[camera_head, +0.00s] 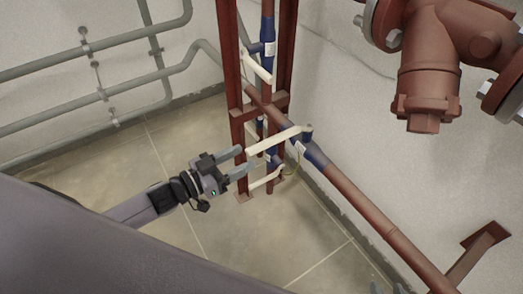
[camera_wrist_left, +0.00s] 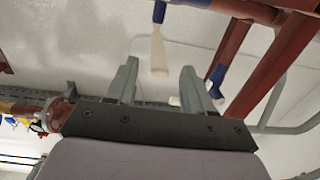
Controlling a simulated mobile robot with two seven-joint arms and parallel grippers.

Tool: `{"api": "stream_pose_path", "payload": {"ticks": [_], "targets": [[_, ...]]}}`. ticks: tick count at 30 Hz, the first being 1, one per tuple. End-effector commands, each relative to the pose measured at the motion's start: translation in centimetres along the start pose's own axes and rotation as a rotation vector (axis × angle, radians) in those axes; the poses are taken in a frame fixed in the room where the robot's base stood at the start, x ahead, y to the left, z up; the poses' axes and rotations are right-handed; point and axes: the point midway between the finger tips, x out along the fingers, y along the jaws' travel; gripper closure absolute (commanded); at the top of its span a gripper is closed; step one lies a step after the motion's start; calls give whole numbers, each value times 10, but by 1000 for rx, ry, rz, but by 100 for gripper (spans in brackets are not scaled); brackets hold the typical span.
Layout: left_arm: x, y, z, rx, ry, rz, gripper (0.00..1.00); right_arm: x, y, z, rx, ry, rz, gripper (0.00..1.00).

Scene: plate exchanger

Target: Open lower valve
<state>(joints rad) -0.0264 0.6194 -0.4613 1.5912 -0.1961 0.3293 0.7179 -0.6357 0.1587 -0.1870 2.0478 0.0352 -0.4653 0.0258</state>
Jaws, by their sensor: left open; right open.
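Several blue valves with cream lever handles sit on the pipework. An upper handle (camera_head: 257,68) slants beside the vertical pipe. A middle handle (camera_head: 280,139) reaches left from a blue valve on the slanting brown pipe. A lowest handle (camera_head: 265,178) shows below it, near the floor. I cannot tell which is the lower valve. My left gripper (camera_head: 243,161) is open, its fingers near the left ends of the middle and lowest handles. In the left wrist view, a cream handle (camera_wrist_left: 158,52) shows between the open fingertips; contact is unclear. My right gripper (camera_head: 386,287) barely shows at the bottom edge, open.
Red-brown frame posts (camera_head: 232,60) stand around the valves. The slanting brown pipe (camera_head: 375,216) runs down to the right. A large red-brown flanged fitting (camera_head: 428,75) hangs at the upper right. Grey pipes (camera_head: 80,95) line the left wall. The tiled floor is clear.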

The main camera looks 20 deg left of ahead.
Motion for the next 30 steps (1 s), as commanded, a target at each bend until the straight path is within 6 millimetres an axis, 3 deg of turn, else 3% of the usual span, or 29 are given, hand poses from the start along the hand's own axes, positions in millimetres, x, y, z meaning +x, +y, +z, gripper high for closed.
{"api": "stream_pose_path", "payload": {"ticks": [8, 21, 30], "targets": [[8, -2, -2, 1, 26, 44, 48, 2, 1, 1, 0, 4, 2, 57], [62, 1, -3, 1, 24, 42, 48, 7, 0, 8, 8, 2, 4, 57], [70, 2, -3, 0, 22, 42, 48, 7, 1, 8, 9, 1, 4, 57]]}}
